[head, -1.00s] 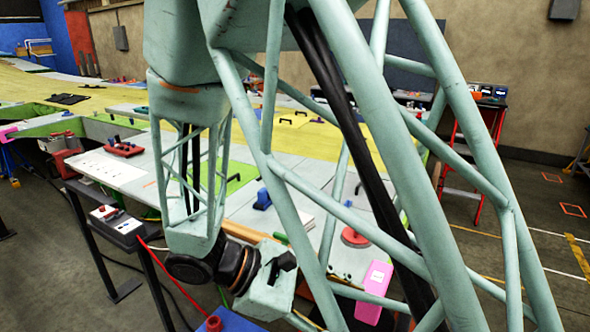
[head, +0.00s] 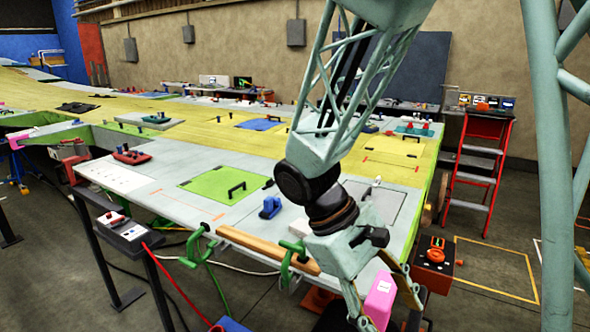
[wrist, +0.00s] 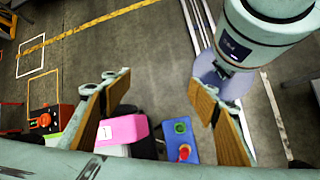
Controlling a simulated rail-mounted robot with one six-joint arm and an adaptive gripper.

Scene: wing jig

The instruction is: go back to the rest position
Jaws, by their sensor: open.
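My gripper (head: 388,302) hangs off the near right edge of the wing jig (head: 150,188) in the head view, pointing down. In the wrist view my gripper (wrist: 162,105) has its two wood-coloured finger pads wide apart, with nothing held between them. Below and beyond the fingers, a pink box (wrist: 122,131) and a blue panel with red and green buttons (wrist: 178,140) show in the wrist view. The pink box also shows in the head view (head: 381,296), just beside the fingers.
A green clamp (head: 198,248) and a wooden bar (head: 266,249) line the jig's near edge. A red stepladder (head: 478,165) and a red-and-black control box (head: 435,262) stand at the right. A grey pedestal (head: 124,232) stands at the left. Open floor (head: 492,262) lies right.

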